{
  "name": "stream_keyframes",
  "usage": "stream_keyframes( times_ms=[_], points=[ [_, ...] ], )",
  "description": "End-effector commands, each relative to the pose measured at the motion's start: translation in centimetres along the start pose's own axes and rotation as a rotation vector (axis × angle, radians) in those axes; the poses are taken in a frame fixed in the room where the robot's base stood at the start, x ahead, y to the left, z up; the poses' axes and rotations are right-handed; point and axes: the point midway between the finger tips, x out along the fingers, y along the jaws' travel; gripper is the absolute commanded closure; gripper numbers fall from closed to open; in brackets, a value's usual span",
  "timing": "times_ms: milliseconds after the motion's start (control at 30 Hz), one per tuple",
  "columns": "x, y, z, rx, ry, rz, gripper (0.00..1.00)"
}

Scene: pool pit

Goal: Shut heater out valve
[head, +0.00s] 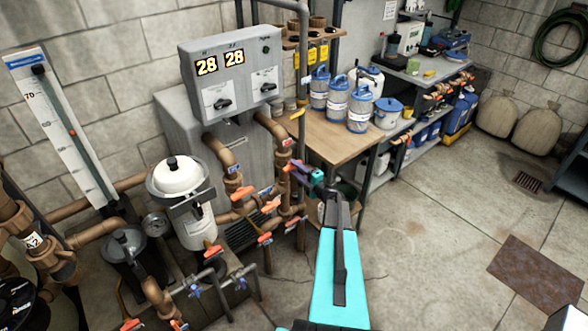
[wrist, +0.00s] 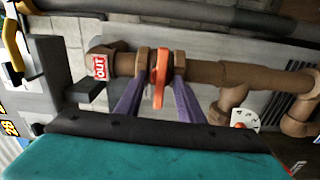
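The heater out valve shows in the wrist view as a brown pipe fitting with an orange handle (wrist: 160,75), beside a red tag marked OUT (wrist: 99,67). The handle looks crosswise to the pipe in that view. My gripper (wrist: 159,92) has its two purple fingers on either side of the handle, with a small gap on each side. It is open and not visibly clamped. In the head view my gripper (head: 294,168) is at the upright pipe right of the heater (head: 240,145), and the handle there is mostly hidden.
Other orange-handled valves (head: 265,239) crowd the pipes below and left. A wooden table (head: 338,138) with blue-lidded jars (head: 361,110) stands close behind my gripper. A white filter canister (head: 183,200) stands to the left.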

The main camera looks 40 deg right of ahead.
Motion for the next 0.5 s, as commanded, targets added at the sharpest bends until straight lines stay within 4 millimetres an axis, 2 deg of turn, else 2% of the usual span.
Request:
stream_keyframes(
  times_ms=[500],
  points=[
    [-0.60,-0.03,-0.01,-0.002,-0.001,-0.001,0.66]
  ],
)
